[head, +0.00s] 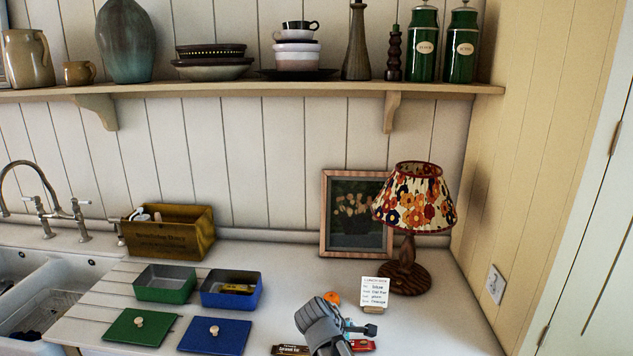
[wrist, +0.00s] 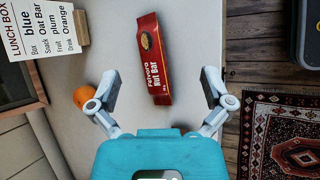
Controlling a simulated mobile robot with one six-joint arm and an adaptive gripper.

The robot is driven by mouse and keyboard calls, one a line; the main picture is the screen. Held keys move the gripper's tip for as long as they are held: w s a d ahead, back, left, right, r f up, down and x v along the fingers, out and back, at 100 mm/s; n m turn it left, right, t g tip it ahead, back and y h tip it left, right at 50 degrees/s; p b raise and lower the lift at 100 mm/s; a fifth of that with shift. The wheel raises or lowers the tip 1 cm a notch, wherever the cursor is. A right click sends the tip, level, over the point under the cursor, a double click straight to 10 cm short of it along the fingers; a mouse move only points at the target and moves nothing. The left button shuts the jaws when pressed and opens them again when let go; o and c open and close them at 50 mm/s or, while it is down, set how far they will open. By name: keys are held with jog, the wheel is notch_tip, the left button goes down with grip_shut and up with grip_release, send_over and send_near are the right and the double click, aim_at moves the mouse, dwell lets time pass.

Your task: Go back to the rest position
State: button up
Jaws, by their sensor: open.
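My gripper (head: 368,329) is open and empty above the counter, in the lower middle of the head view. In the wrist view its fingers (wrist: 161,88) stand wide apart on either side of a red nut bar (wrist: 152,58), with the bar beyond them on the counter. The red bar also shows partly in the head view (head: 362,346), behind my arm. A dark-wrapped bar (head: 290,350) lies left of my arm. An orange fruit (head: 332,298) lies behind my gripper; it also shows left of the fingers in the wrist view (wrist: 98,90).
An open blue box (head: 231,300) holds a yellow item; an open green box (head: 164,294) looks empty. Their lids lie in front. A lunch box card (head: 375,292), lamp (head: 407,270) and picture frame (head: 326,215) stand behind my gripper. The right counter is clear.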

jog(key=s+d+m, duration=0.1)
jog(key=m, duration=0.1)
jog(key=s+d+f+m+g+y, duration=0.1)
jog(key=d+m, duration=0.1)
jog(key=s+d+f+m+g+y, duration=0.1)
jog(key=m, duration=0.1)
jog(key=shift+s+d+f, duration=0.15)
jog(key=shift+f, duration=0.05)
jog(key=s+d+f+m+g+y, duration=0.1)
jog(key=s+d+m+g+y, duration=0.1)
jog(key=m, duration=0.7)
jog(key=shift+s+d+f+y, duration=0.2)
jog(key=shift+s+d+y, duration=0.55)
jog(key=shift+s+y, duration=0.55)
